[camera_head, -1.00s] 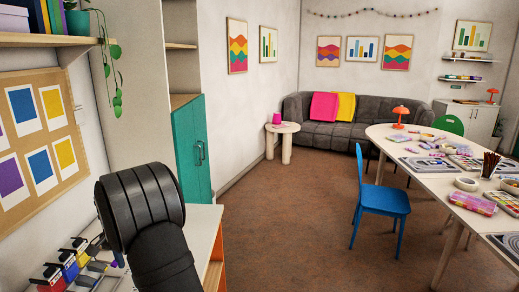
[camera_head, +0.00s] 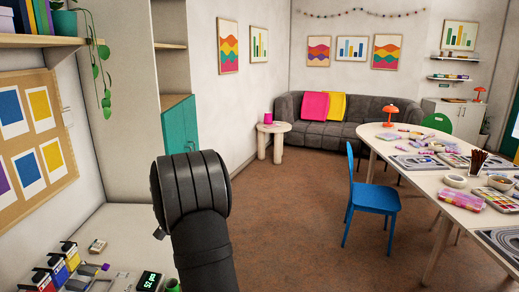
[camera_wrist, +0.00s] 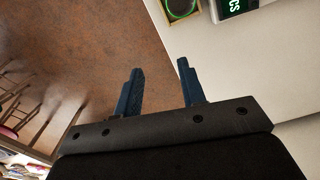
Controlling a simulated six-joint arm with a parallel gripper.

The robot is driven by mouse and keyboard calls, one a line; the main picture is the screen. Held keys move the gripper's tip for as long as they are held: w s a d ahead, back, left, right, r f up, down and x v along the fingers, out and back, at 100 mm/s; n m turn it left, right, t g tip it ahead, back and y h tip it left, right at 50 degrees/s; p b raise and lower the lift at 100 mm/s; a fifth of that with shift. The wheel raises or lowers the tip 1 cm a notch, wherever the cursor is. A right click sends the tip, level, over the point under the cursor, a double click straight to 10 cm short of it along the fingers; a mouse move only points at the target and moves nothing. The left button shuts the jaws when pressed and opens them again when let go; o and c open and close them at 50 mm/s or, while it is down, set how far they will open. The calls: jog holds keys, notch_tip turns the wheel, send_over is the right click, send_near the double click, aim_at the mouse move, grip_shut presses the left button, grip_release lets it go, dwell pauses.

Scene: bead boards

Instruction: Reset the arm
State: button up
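My gripper (camera_wrist: 158,82) shows in the wrist view with its two dark blue fingers apart and nothing between them. It hangs over the edge of a white counter (camera_wrist: 240,65), with brown floor (camera_wrist: 90,45) below the left finger. In the head view my black arm rises in front of the counter (camera_head: 115,222), and the gripper itself cannot be made out there.
A blue chair (camera_head: 372,205) stands by a long white table (camera_head: 440,182) with craft supplies. The floor (camera_head: 290,220) between is clear.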

jog(key=w+d+m, duration=0.1)
jog(key=w+d, duration=0.1)
jog(key=d, duration=1.9)
jog(key=shift+f, duration=0.2)
jog(key=o, duration=1.3)
jog(key=shift+a+r+m, duration=0.1)
jog(key=shift+r+m, duration=0.1)
jog(key=shift+m, duration=0.1)
jog(key=shift+o, duration=0.4)
jog(key=s+a+r+m+y, duration=0.2)
jog(key=a+r+m, duration=0.5)
jog(key=r+m, duration=0.1)
jog(key=shift+s+a+r+y, duration=0.2)
jog(key=shift+s+r+y, duration=0.15)
jog(key=shift+r, duration=0.25)
jog(key=s+a+r+m+y, duration=0.2)
jog(key=s+a+r+m, duration=0.1)
jog(key=a+r+m, duration=0.3)
jog(key=x, duration=0.8)
jog(key=shift+s+f, duration=0.25)
jog(key=shift+f, duration=0.2)
jog(key=shift+r, duration=0.1)
